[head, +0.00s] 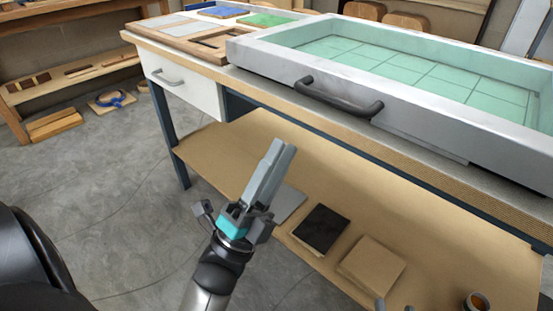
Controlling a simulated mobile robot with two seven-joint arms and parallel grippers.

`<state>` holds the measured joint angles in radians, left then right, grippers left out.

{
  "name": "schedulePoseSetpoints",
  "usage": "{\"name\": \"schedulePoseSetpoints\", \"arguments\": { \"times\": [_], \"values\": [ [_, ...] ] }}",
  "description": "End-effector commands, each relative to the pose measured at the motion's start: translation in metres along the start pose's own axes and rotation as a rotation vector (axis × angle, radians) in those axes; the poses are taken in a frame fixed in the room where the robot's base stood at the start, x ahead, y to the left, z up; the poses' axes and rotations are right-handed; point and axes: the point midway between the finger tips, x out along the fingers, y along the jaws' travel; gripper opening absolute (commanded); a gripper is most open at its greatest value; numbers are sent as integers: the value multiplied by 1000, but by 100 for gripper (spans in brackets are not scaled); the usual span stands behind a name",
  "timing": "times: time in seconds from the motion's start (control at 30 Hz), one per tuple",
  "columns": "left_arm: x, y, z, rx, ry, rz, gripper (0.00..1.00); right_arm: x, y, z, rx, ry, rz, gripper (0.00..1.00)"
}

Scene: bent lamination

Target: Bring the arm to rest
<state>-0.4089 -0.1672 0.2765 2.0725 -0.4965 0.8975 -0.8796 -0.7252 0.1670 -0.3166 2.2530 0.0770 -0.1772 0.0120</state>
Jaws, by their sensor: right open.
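My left gripper (277,146) is in the middle of the head view, pointing up and away from me. Its two grey fingers lie side by side with no gap that I can see, and nothing shows between them. It is in front of the bench, over the lower shelf in the picture, and seems to touch nothing. Of my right gripper (395,306) only two small grey tips show at the bottom edge, set apart with nothing visible between them. The rest of it is out of the picture.
The bench's grey frame (447,126) with a dark handle (340,98) surrounds a green gridded surface. A white drawer (184,83) is at left. The lower shelf (340,180) holds a dark block (320,228), a tan block (371,262) and a cup (477,301). Open floor lies left.

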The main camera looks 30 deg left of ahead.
Motion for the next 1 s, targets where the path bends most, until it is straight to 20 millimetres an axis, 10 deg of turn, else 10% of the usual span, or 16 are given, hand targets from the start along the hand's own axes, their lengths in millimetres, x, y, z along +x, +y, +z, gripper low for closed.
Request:
{"name": "schedulePoseSetpoints", "arguments": {
  "times": [0.67,1.0],
  "values": [
    [-4,2,0,-21,-7,8,32,1,5,0,-12,-5,6,50],
    [-23,59,-21,-702,-234,303,32,1,4,-1,-9,-2,6,50]
  ]
}}
